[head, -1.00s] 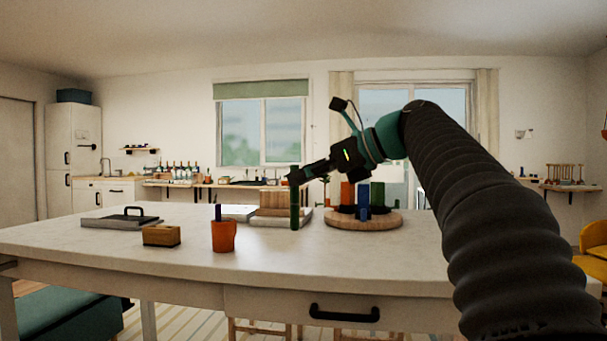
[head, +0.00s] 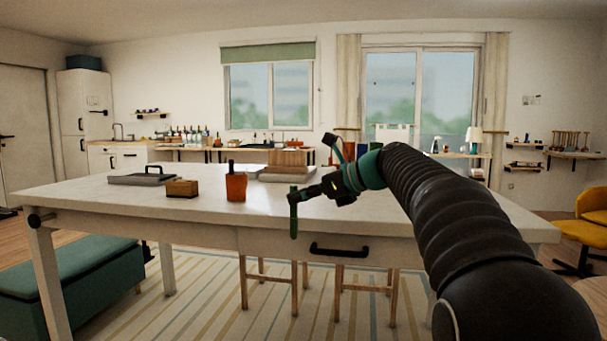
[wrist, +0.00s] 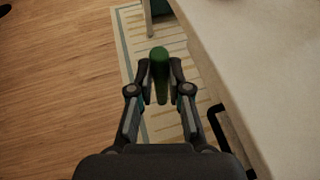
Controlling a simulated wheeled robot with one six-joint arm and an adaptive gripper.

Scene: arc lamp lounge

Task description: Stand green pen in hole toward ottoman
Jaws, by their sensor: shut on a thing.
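My gripper (head: 300,195) is shut on the green pen (head: 293,218), which hangs upright in front of the table's front edge, left of the drawer handle. In the wrist view the pen (wrist: 159,85) sits between the two fingers (wrist: 159,68), with rug and floor beneath it. A small wooden block (head: 182,188) stands on the left part of the tabletop, apart from the pen; holes in it are too small to make out. The teal ottoman (head: 75,272) is on the floor at the left, partly under the table.
On the white table (head: 150,205) stand an orange cup (head: 236,188) with a dark item in it, a grey tray with a black handle (head: 150,176), and a wooden box (head: 287,160) on a pale base. A black drawer handle (head: 339,251) juts from the table front.

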